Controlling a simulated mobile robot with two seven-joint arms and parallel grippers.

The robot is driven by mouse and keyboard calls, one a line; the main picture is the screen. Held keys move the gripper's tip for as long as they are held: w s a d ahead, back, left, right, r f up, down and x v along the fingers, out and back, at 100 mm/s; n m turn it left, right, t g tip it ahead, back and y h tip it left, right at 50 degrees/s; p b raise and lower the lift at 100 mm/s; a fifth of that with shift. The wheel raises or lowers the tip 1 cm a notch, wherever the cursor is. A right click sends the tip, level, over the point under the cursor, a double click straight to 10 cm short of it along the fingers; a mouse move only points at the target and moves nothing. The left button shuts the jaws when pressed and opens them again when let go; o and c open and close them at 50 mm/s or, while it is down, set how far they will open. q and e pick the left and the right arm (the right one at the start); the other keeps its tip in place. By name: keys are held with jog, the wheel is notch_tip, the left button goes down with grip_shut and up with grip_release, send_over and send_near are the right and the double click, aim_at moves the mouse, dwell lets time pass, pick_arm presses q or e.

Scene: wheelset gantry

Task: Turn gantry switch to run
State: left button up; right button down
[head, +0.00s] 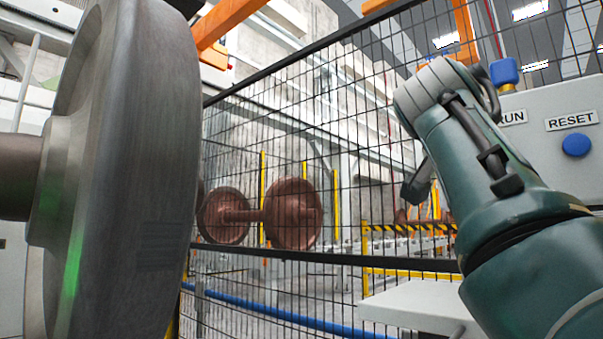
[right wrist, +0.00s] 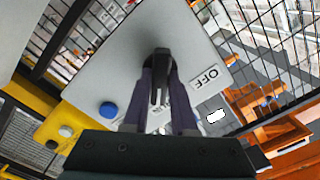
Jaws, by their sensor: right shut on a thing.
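The grey switch panel (head: 540,105) stands at the right of the head view, with a RUN label (head: 513,117) partly covered by my right arm. In the right wrist view the panel (right wrist: 120,60) fills the middle, with an OFF label (right wrist: 208,77) right of the dark switch handle (right wrist: 160,88). My right gripper (right wrist: 160,70) is shut on this handle, one finger on each side. The handle's lower end lies towards a white label partly hidden between the fingers. In the head view my right arm hides the switch. My left gripper is in neither view.
A RESET label (head: 571,120) and blue button (head: 576,145) are on the panel; a blue cap (head: 504,72) is at its top. A black mesh fence (head: 345,150) crosses the middle. A large steel wheel (head: 125,170) fills the left; rusty wheelsets (head: 292,214) stand behind the mesh.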

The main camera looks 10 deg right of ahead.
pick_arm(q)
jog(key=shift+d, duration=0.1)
pick_arm(e)
jog(key=c, duration=0.7)
grip_release()
